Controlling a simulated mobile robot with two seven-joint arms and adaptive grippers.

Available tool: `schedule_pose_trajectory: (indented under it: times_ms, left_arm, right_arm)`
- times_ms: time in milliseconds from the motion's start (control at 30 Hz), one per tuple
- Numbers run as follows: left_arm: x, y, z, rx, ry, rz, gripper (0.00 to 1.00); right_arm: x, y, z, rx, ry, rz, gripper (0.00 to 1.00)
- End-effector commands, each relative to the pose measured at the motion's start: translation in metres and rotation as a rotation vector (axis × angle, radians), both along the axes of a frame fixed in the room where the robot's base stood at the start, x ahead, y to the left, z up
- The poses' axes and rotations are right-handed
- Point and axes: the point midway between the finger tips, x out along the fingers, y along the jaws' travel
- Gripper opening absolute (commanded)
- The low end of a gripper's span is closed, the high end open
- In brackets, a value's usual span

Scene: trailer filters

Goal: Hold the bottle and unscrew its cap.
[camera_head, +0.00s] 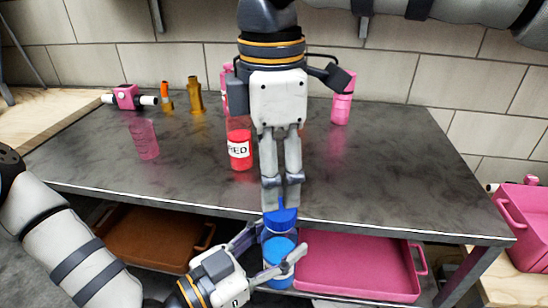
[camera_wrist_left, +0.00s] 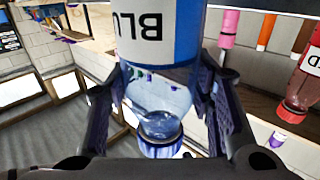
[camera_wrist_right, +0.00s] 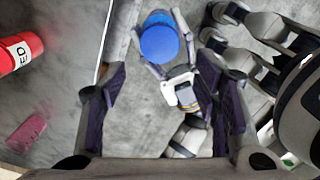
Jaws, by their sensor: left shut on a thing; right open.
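A blue bottle (camera_head: 279,275) is upright at the table's front edge in the head view. My left gripper (camera_head: 268,262) is shut on its side. In the left wrist view, the bottle (camera_wrist_left: 160,95) sits between the fingers, with an upside-down label reading "BLU" and a clear section. My right gripper (camera_head: 281,192) points down just above the bottle, open. In the right wrist view its fingers (camera_wrist_right: 160,85) are wide apart and the round blue top (camera_wrist_right: 159,43) shows beyond them. I cannot tell exactly where the cap meets the bottle, nor whether the right fingers touch it.
A red bottle (camera_head: 240,150) stands behind, close to my right gripper. A pink cup (camera_head: 144,138), a pink bottle (camera_head: 342,105) and amber pieces (camera_head: 196,95) are on the grey table (camera_head: 400,165). Brown (camera_head: 150,235) and pink (camera_head: 350,265) trays lie below it.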

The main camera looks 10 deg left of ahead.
Motion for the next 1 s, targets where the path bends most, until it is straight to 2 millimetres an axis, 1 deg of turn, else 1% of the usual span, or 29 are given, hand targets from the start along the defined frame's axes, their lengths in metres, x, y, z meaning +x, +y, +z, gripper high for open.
schedule_pose_trajectory:
  times_ms: [33,100,200,300,433,633,667,700,767,800,867,900,1000]
  left_arm:
    - [0.0,0.0,0.0,-0.001,-0.001,0.0,0.0]
    - [0.0,0.0,0.0,-0.001,-0.001,0.0,0.0]
    - [0.0,0.0,0.0,-0.001,-0.001,0.0,0.0]
    - [0.0,0.0,0.001,-0.001,-0.001,0.0,0.0]
    - [0.0,0.0,0.001,-0.001,-0.001,0.0,0.0]
    - [0.0,0.0,0.001,-0.001,-0.001,0.0,0.0]
    - [0.0,0.0,0.001,-0.001,-0.001,0.0,0.0]
    - [0.0,0.0,0.001,-0.001,-0.001,0.0,0.0]
    - [0.0,0.0,0.001,-0.001,-0.001,0.0,0.0]
    - [0.0,0.0,0.001,-0.001,-0.001,0.0,0.0]
    - [0.0,0.0,0.001,-0.001,-0.001,0.0,0.0]
    - [0.0,0.0,0.001,-0.001,-0.001,0.0,0.0]
    - [0.0,0.0,0.001,-0.001,-0.002,-0.001,0.0]
  right_arm:
    - [0.0,-0.001,-0.011,-0.002,0.004,0.001,0.56]
    - [0.0,-0.001,-0.026,-0.002,0.004,0.002,0.56]
    - [0.0,-0.001,-0.044,0.001,0.003,0.001,0.56]
    - [0.001,-0.001,-0.058,0.001,0.0,0.002,0.56]
    - [0.001,-0.001,-0.065,0.003,-0.002,0.001,0.56]
    - [0.001,-0.001,-0.066,0.003,-0.003,0.001,0.56]
    - [0.001,-0.001,-0.066,0.003,-0.003,0.001,0.54]
    - [0.001,-0.001,-0.066,0.003,-0.003,0.001,0.45]
    - [0.001,-0.001,-0.066,0.003,-0.003,0.001,0.31]
    - [0.001,-0.001,-0.066,0.003,-0.003,0.001,0.22]
    - [0.002,-0.001,-0.065,0.003,-0.003,0.001,0.08]
    - [0.002,-0.001,-0.065,0.003,-0.003,0.001,0.05]
    - [0.002,-0.001,-0.065,0.003,-0.003,0.006,0.05]
